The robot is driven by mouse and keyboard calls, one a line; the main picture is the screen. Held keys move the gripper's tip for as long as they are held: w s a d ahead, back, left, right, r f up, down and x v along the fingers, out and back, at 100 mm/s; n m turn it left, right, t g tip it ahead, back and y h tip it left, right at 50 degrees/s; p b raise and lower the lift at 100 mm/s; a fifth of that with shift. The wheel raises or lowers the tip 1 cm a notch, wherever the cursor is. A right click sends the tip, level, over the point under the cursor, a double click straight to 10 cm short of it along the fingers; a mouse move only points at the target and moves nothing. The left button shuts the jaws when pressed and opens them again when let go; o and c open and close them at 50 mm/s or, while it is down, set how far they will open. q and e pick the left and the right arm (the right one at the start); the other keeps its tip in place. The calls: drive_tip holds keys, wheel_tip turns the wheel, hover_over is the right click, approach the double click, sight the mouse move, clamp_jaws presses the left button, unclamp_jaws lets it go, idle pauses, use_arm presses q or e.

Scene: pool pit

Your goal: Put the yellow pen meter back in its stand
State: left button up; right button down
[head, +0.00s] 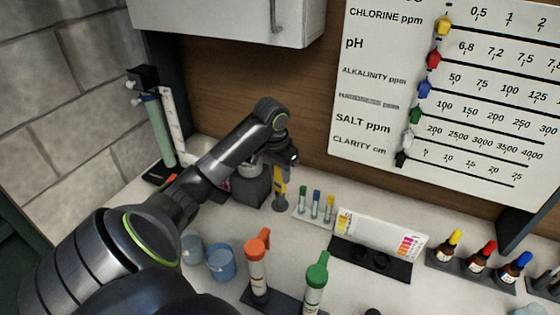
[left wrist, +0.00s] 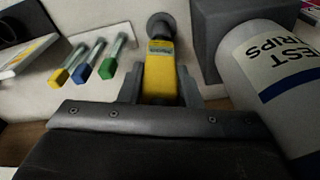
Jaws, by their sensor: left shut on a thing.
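The yellow pen meter (head: 280,187) is held upright by my left gripper (head: 279,164) at the back of the counter. In the left wrist view the yellow pen meter (left wrist: 160,75) sits between the two fingers of my left gripper (left wrist: 160,88), which are shut on it. A round grey end shows at the meter's far end; I cannot tell if it touches the counter. A dark grey block (head: 250,186), possibly the stand, is just left of the meter in the head view. The grey block (left wrist: 235,18) is right of it in the wrist view. My right gripper is not in view.
Three small capped vials (head: 316,206) stand right of the meter. A test strips bottle (left wrist: 270,60) is close to the grey block. Blue cups (head: 221,263), orange-capped (head: 257,268) and green-capped (head: 315,287) tubes are nearer. A colour chart (head: 378,232) lies farther right.

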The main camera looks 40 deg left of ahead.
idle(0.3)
use_arm(q)
drive_tip(key=o, duration=1.1)
wheel_tip(320, 180, up, 7)
drive_tip(key=p, duration=0.9)
